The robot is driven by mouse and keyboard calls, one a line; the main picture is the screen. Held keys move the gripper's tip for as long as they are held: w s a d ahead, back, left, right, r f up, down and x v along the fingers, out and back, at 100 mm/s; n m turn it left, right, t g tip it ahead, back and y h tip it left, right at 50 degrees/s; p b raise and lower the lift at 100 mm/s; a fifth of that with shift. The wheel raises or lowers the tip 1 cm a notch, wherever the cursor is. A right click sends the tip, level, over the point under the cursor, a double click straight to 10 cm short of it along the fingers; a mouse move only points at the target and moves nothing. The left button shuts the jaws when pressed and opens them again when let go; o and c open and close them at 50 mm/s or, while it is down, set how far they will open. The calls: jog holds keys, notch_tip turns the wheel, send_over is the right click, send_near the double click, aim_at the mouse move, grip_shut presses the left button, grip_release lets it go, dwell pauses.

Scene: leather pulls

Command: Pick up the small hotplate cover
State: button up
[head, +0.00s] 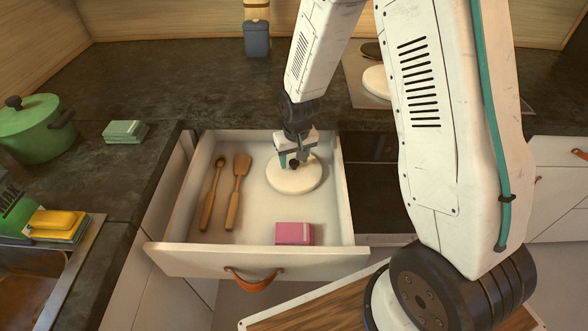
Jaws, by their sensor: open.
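A round cream-white hotplate cover (294,179) with a dark knob lies in the open white drawer (163,257), toward its back right. My gripper (294,162) is open and points down over the middle of the cover, with its fingers beside the knob. I cannot tell whether the fingers touch the knob or the cover. Another round white cover (376,83) shows on the hob at the back right, partly hidden behind my arm.
A wooden spoon (210,197) and a wooden spatula (237,190) lie at the drawer's left, and a pink box (294,234) at its front right. The drawer's middle front is clear.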

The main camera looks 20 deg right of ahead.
jog(key=shift+f, duration=0.5)
jog(key=c, duration=1)
jog(key=shift+r, duration=0.1)
jog(key=shift+c, duration=0.3)
